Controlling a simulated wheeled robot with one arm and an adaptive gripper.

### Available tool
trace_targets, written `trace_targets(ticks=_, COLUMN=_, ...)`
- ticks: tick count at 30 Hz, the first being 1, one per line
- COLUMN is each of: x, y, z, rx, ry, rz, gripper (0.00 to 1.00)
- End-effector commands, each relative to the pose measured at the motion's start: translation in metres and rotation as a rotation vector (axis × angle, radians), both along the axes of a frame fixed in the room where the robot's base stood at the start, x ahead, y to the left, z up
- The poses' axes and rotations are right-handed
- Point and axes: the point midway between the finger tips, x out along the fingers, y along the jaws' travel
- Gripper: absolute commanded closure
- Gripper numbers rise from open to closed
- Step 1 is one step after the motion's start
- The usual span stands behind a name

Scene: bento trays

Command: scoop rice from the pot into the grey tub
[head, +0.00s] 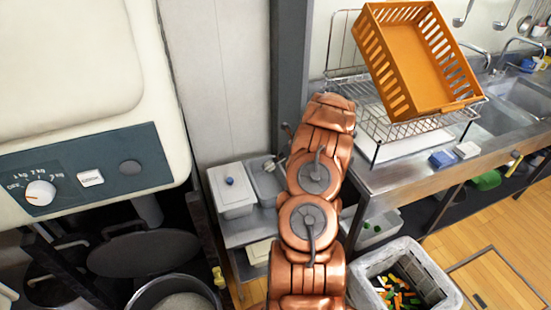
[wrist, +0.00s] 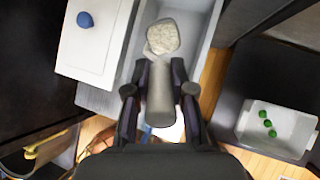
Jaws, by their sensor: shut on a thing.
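The grey tub (head: 262,191) stands open on a metal shelf, right of a white lidded container; it also shows in the wrist view (wrist: 207,22). My gripper (wrist: 160,78) is shut on the grey handle of a scoop (wrist: 161,100). The scoop's head is over the tub and bears a pale, grainy heap of rice (wrist: 163,36). I cannot tell how high it is above the tub's floor. The pot (head: 140,296) is at the bottom of the head view, with whitish rice (head: 184,302) inside. In the head view my arm partly hides the scoop.
A white container with a blue knob (head: 232,190) adjoins the tub. A dark round lid (head: 145,254) is by the pot. A pale bin with vegetable pieces (head: 366,262) stands right of my arm. An orange basket (head: 418,60) is on the dish rack. A big cooker (head: 95,150) is left.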

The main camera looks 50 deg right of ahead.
Motion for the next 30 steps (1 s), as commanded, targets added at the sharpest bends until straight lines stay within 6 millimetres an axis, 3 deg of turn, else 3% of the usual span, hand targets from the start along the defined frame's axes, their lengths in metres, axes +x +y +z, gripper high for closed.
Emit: trace_targets(ticks=30, x=-0.014, y=-0.008, z=-0.017, rx=0.003, ry=-0.155, rz=-0.017, gripper=1.00)
